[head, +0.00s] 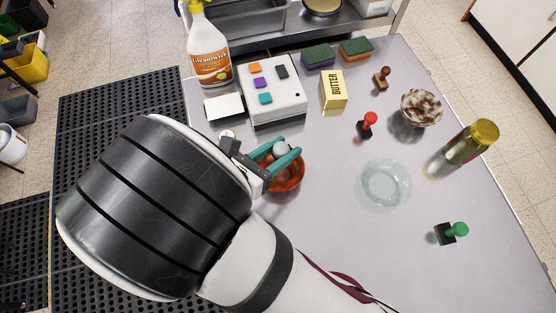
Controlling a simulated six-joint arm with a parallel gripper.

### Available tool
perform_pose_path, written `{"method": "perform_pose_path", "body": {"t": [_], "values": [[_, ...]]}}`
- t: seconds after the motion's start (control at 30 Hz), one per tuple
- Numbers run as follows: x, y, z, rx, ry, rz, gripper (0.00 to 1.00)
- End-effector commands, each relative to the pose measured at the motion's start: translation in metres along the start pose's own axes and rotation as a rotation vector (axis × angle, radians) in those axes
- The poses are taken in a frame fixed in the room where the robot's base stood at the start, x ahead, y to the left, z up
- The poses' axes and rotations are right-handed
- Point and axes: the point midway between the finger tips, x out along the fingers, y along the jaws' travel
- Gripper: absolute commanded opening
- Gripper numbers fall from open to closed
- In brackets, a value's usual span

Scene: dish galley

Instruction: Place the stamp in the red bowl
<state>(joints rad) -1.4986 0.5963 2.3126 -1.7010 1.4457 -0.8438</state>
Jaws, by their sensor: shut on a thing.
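The red bowl (292,184) stands on the table, partly hidden by my gripper and arm. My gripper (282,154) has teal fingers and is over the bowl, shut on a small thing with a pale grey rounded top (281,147). This looks like a stamp's knob; its lower part is hidden between the fingers and by the bowl. I cannot tell whether it touches the bowl. Other stamps stand on the table: a red one (368,124), a green one (452,233) and a brown wooden one (381,79).
A glass plate (384,184) lies right of the bowl. A brown and white bowl (421,107) and a gold-lidded jar (470,142) stand at the right. Behind are a butter box (334,92), a white box with coloured blocks (275,103), a spray bottle (209,50) and sponges (318,57).

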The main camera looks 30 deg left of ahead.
Motion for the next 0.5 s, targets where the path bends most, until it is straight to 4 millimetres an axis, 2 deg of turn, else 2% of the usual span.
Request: {"method": "perform_pose_path", "body": {"t": [0.13, 0.3, 0.33, 0.4, 0.47, 0.5], "values": [[0.024, -0.037, 0.018, 0.005, 0.105, -0.067, 0.00], [0.048, -0.084, 0.026, 0.020, 0.239, -0.123, 0.00], [0.049, -0.089, 0.025, 0.021, 0.254, -0.126, 0.00], [0.050, -0.089, 0.021, 0.020, 0.275, -0.130, 0.00], [0.047, -0.075, 0.012, 0.016, 0.280, -0.129, 0.00], [0.044, -0.063, 0.004, 0.014, 0.279, -0.128, 0.00]]}}
